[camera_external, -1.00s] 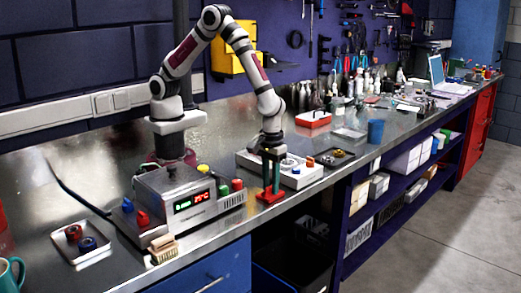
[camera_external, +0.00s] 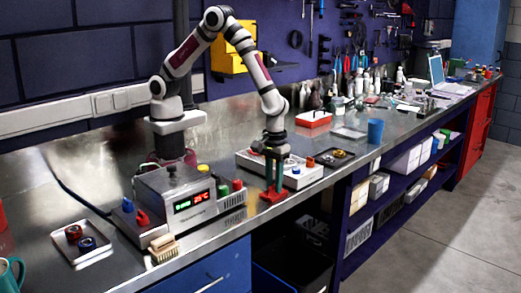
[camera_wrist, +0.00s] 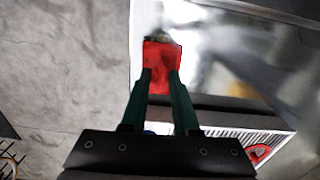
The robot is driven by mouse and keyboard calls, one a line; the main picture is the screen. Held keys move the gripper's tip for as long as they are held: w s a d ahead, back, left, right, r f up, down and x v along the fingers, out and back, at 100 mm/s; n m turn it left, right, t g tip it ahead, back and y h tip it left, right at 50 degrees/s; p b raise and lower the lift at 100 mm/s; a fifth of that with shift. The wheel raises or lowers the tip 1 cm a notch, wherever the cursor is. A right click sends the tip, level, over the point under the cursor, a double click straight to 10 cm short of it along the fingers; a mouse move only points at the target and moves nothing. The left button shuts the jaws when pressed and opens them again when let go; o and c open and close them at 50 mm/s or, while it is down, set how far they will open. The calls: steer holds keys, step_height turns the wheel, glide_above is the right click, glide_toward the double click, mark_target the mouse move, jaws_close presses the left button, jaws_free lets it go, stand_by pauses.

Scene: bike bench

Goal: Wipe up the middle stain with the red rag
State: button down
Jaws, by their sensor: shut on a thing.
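The red rag (camera_external: 272,196) is at the front edge of the metal bench, below my gripper (camera_external: 272,186). In the wrist view my gripper (camera_wrist: 160,75) has its two green fingers shut on the red rag (camera_wrist: 161,56). The rag lies at the border between the shiny bench top and the grey floor. A small dark brownish patch (camera_wrist: 157,38) shows just beyond the rag; I cannot tell whether it is a stain. No stain can be made out clearly in the external view.
A dark tray (camera_external: 345,153) and blue cup (camera_external: 375,131) stand to the right.

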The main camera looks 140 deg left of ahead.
steer(key=shift+a+r, duration=0.15)
steer(key=shift+r, duration=3.9)
steer(key=s+d+r+m, duration=0.1)
steer(key=d+r+m, duration=0.4)
steer(key=r+m, duration=0.4)
steer(key=s+d+r+m, duration=0.2)
steer(key=d+r+m, duration=0.4)
steer(key=r+m, duration=0.3)
steer(key=shift+r, duration=0.55)
steer(key=shift+d, duration=0.1)
